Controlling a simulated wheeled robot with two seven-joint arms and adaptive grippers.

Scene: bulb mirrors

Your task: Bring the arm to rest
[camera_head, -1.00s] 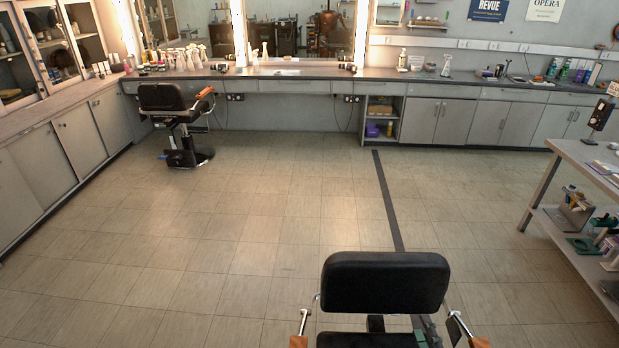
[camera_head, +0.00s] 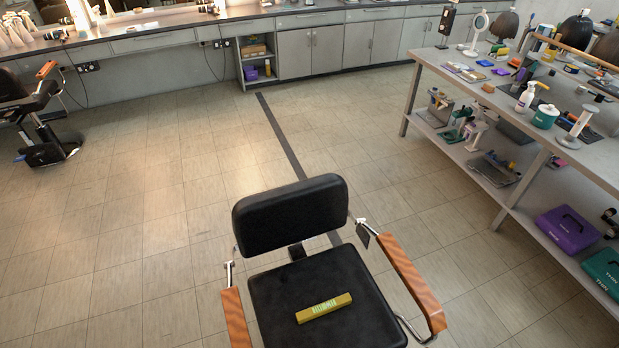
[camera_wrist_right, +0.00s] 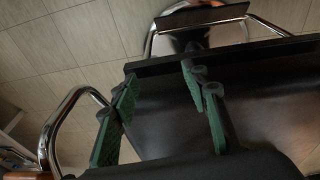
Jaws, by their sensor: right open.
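My right gripper (camera_wrist_right: 160,88) shows in the right wrist view with its two green fingers spread apart and nothing between them. A black surface with chrome tubes, apparently part of a chair, lies beyond the fingers. I cannot tell whether they touch it. In the head view, neither gripper shows. A black salon chair (camera_head: 290,215) with wooden armrests stands at the bottom centre. A yellow box (camera_head: 324,308) lies on its seat.
A grey two-level bench (camera_head: 470,85) with bottles, tools and boxes stands at the right. A counter (camera_head: 150,36) with cabinets runs along the back. Another black chair (camera_head: 40,120) is at the left. The tiled floor (camera_head: 150,225) between is clear.

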